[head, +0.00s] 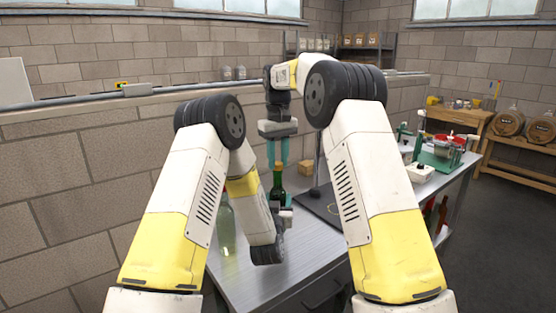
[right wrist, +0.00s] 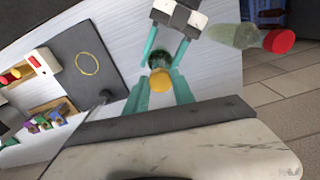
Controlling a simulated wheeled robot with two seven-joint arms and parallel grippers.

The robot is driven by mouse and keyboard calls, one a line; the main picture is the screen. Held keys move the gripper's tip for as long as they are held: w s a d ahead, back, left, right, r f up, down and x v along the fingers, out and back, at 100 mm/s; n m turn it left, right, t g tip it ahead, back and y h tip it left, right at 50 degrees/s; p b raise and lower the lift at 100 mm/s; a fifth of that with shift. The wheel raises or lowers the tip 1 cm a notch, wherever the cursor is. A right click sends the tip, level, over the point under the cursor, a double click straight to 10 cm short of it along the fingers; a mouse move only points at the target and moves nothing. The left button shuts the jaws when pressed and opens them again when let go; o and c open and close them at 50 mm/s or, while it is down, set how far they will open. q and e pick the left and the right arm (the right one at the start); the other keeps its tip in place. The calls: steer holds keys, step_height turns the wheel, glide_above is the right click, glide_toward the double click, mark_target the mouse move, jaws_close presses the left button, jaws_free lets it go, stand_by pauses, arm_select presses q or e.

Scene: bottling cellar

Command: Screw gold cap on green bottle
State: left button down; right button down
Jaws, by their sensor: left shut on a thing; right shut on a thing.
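The green bottle (head: 277,182) stands upright over the metal table, and my left gripper (head: 284,200) is shut on it from the side. It also shows in the right wrist view (right wrist: 159,57), between the left gripper's teal fingers. My right gripper (head: 278,152) points straight down above the bottle, its teal fingers at the neck's top. In the right wrist view the gold cap (right wrist: 160,80) sits between the right gripper's fingertips (right wrist: 160,91), in line with the bottle's mouth. The cap hides the mouth, so I cannot tell whether it touches or is threaded.
A pale green bottle (head: 226,226) with a red cap (right wrist: 279,41) stands close by, left of the green bottle in the head view. A dark mat (right wrist: 72,48) with a yellow ring lies on the other side. A green-framed device (head: 440,158) stands farther right.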

steer(key=shift+f, duration=0.55)
